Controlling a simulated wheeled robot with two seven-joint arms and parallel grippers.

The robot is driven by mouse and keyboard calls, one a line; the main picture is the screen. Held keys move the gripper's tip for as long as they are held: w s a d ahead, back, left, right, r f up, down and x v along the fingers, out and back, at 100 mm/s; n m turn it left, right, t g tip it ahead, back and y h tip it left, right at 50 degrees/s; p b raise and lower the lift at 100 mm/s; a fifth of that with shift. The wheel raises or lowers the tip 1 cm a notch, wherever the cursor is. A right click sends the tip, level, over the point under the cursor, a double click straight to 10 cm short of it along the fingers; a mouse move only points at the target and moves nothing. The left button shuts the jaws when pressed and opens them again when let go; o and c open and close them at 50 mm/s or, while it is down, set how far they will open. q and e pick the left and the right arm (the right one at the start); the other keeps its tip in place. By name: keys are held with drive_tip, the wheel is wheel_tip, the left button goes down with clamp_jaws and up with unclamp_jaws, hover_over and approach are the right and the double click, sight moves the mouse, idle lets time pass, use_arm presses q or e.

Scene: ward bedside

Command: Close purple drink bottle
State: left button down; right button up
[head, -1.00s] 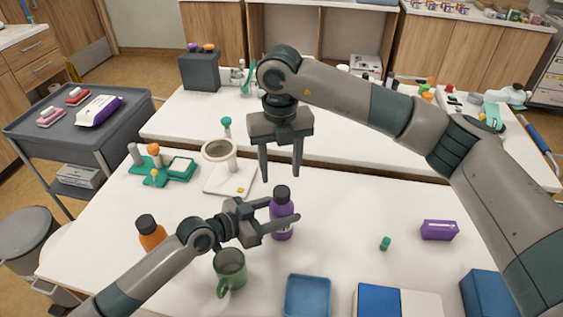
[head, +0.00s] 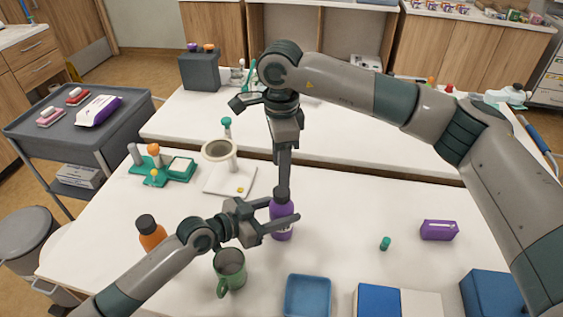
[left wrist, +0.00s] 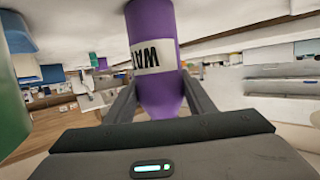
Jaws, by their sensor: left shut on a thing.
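The purple drink bottle (head: 282,211) stands upright on the near white table with a dark cap (head: 283,192) at its top. My left gripper (head: 283,214) is shut on the bottle's body from the left. In the left wrist view the purple bottle (left wrist: 152,25) with its white label lies between the two fingers (left wrist: 158,95). My right gripper (head: 283,180) points straight down over the bottle, its fingertips at the cap. Its fingers line up one behind the other, so their gap is hidden, and I cannot tell whether they touch the cap.
An orange bottle (head: 151,236) and a green mug (head: 230,269) stand near my left arm. A blue tray (head: 307,296) lies at the front. A small teal item (head: 385,243) and a purple box (head: 439,230) lie to the right. A white stand (head: 232,180) is behind left.

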sight(282, 191)
drive_tip(key=n, duration=0.4)
drive_tip(key=shift+r, duration=0.1)
drive_tip(key=n, duration=0.5)
drive_tip(key=shift+d+r, duration=0.1)
drive_tip(key=shift+r, duration=0.05)
drive_tip(key=shift+f, duration=4.05)
drive_tip(key=shift+c, duration=0.2)
